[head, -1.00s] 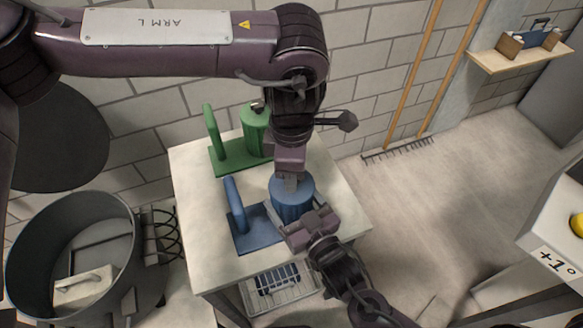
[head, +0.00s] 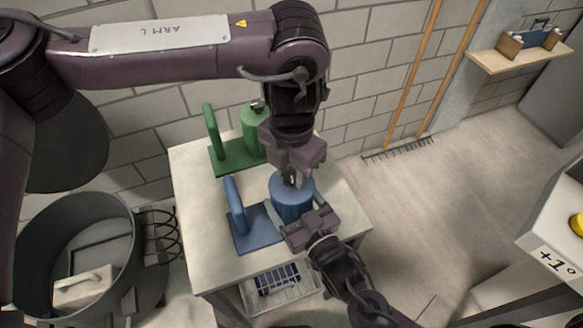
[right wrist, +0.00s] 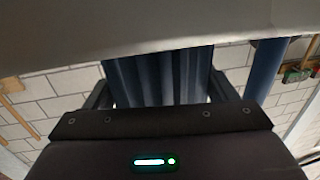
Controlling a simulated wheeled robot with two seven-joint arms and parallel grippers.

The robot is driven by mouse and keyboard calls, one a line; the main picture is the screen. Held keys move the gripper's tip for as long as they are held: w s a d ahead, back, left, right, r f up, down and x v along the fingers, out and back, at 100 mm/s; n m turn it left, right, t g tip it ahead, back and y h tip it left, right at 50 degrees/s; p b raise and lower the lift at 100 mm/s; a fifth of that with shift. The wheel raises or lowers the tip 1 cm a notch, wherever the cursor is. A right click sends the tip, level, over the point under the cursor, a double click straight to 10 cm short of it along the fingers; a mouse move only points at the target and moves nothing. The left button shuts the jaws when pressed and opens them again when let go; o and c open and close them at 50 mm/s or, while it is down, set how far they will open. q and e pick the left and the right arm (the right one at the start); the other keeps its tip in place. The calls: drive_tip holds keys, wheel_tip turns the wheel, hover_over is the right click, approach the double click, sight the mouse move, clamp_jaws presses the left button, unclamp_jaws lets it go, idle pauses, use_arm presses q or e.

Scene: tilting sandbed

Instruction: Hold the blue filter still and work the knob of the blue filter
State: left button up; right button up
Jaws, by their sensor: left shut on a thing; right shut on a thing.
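My right gripper (head: 304,221) comes from the front right and is shut around the side of the blue filter. In the right wrist view the ribbed blue filter body (right wrist: 158,78) is between the two dark fingers. A grey surface covers the top of that view.
A green filter (head: 253,125) with a green handle stands behind on the same table (head: 190,165). A grey drum (head: 120,275) is at the left. A wire basket (head: 283,294) sits below the table's front edge. A rake (head: 398,148) leans on the wall.

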sight(291, 175)
use_arm(q)
drive_tip(key=shift+n, duration=1.5)
drive_tip(key=shift+w, duration=0.1)
drive_tip(key=o, duration=1)
drive_tip(key=shift+c, duration=0.2)
wheel_tip(291, 175, up, 12)
